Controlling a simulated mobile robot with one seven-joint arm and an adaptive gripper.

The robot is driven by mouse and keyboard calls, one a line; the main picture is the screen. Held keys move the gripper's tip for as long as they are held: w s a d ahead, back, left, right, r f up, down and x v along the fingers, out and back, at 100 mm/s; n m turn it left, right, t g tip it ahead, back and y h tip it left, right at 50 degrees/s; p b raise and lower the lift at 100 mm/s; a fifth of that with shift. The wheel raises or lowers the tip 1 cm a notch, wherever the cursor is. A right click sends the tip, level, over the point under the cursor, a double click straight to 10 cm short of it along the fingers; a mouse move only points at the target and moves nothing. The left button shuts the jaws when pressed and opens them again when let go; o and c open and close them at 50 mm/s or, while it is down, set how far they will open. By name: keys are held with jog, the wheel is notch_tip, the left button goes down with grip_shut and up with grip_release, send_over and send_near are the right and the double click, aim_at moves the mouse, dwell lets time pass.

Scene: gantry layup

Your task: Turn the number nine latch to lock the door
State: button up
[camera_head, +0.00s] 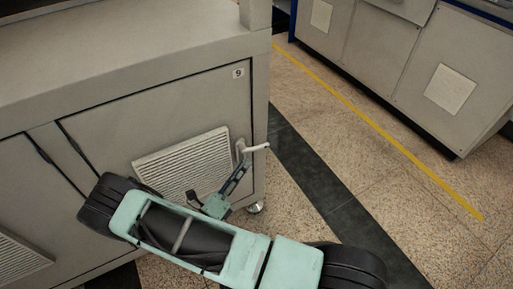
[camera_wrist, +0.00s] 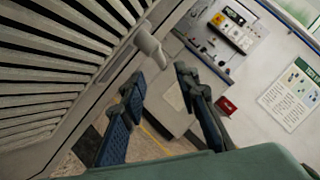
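The number nine door (camera_head: 165,120) is a grey cabinet panel with a small "9" label (camera_head: 238,73) and a louvred vent. It looks closed. Its pale latch (camera_head: 257,148) is at the panel's right edge, with the handle sticking out to the right. My gripper (camera_head: 242,168) is just below the latch in the head view. In the wrist view the latch handle (camera_wrist: 150,46) shows beyond the fingertips, near the gap between them. My gripper (camera_wrist: 158,83) is open, its two dark fingers apart and nothing between them. Whether a finger touches the handle cannot be told.
The louvred vent (camera_wrist: 45,75) lies close along the left of the wrist view. Another grey cabinet (camera_head: 450,85) stands across the aisle. The speckled floor (camera_head: 390,190) between, with a yellow line (camera_head: 375,135), is clear.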

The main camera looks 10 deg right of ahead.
aim_at(258, 147)
jog(key=b+x, duration=0.1)
jog(key=x, duration=0.8)
jog(key=shift+w+d+r+b, duration=0.1)
jog(key=shift+d+r+b, duration=0.05)
jog(key=shift+b, duration=0.2)
grip_shut()
